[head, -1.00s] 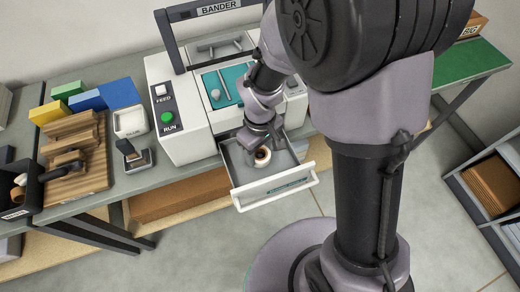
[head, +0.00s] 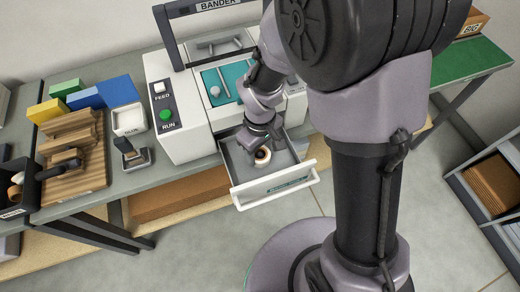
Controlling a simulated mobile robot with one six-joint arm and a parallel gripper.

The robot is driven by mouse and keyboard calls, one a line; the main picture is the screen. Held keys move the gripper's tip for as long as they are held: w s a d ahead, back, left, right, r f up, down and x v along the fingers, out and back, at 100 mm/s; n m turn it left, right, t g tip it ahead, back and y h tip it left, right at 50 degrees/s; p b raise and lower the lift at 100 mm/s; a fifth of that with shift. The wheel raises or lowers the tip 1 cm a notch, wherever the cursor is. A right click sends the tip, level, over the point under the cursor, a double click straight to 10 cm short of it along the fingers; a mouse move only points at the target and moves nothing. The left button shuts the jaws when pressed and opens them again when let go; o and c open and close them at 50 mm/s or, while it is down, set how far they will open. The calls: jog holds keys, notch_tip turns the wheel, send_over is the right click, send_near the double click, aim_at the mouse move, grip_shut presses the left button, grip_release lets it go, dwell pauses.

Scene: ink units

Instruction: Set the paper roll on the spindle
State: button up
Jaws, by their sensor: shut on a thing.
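A small paper roll (head: 263,156), pale with a dark core, is in the open white drawer (head: 285,187) at the front of the machine labelled BANDER (head: 182,128). My gripper (head: 259,146) reaches down into the drawer and is shut on the roll. The fingers partly hide the roll, and I cannot tell whether it touches the drawer floor. The open machine top shows a teal bed (head: 209,78) with a light rod (head: 224,76) and a pale round knob (head: 215,91). I cannot tell which part is the spindle; my arm covers the right of the bed.
A green RUN button (head: 166,115) and white FEED button (head: 159,88) are on the machine's left panel. To the left are a white glue box (head: 128,119), a stamp-like tool (head: 132,155), a wooden rack (head: 75,170) and coloured blocks (head: 118,90). A green-topped table (head: 470,62) is at right.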

aim_at(260, 154)
jog(key=o, duration=1.1)
notch_tip(260, 154, up, 11)
jog(key=p, duration=0.9)
